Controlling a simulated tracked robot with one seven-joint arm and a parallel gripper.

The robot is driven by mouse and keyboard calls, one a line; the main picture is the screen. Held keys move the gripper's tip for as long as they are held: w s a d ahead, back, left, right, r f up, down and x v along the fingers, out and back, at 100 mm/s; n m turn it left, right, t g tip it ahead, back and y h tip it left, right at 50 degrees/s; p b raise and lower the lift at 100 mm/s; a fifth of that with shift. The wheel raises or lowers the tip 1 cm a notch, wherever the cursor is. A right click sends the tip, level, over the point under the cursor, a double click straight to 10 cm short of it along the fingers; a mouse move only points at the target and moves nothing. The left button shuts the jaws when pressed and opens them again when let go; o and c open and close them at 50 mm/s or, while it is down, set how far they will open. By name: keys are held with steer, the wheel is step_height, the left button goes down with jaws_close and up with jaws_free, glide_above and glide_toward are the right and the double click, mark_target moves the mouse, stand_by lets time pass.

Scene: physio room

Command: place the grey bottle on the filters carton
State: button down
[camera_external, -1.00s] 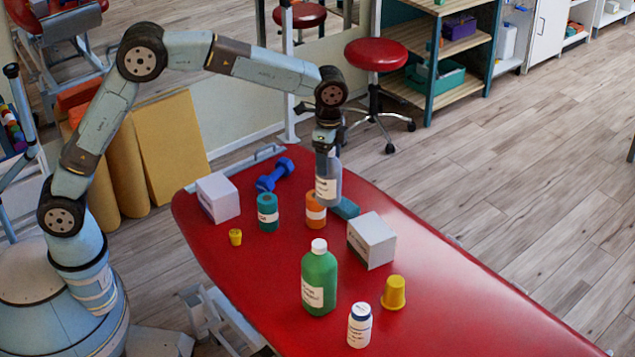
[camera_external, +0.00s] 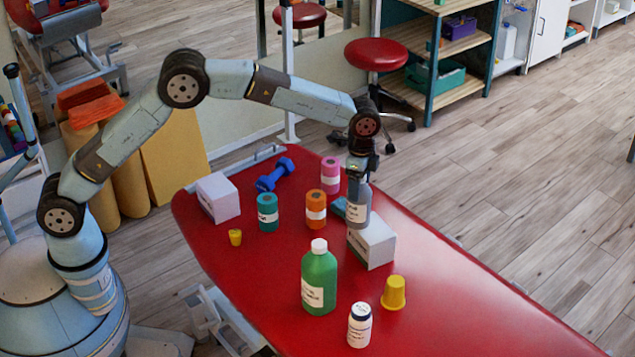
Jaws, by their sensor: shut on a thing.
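The grey bottle (camera_external: 358,210), with a white label, is upright in my gripper (camera_external: 358,182), which is shut on its top. The bottle's lower end overlaps the top of a white carton (camera_external: 378,249) on the red table. I cannot tell whether it touches the carton or hangs just above it. A second white carton (camera_external: 218,198) stands at the table's far left. The print on both cartons is too small to read, so I cannot tell which is the filters carton.
The right end is clear.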

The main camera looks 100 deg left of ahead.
steer(key=shift+f, duration=0.65)
steer(key=shift+c, duration=0.5)
jaws_free()
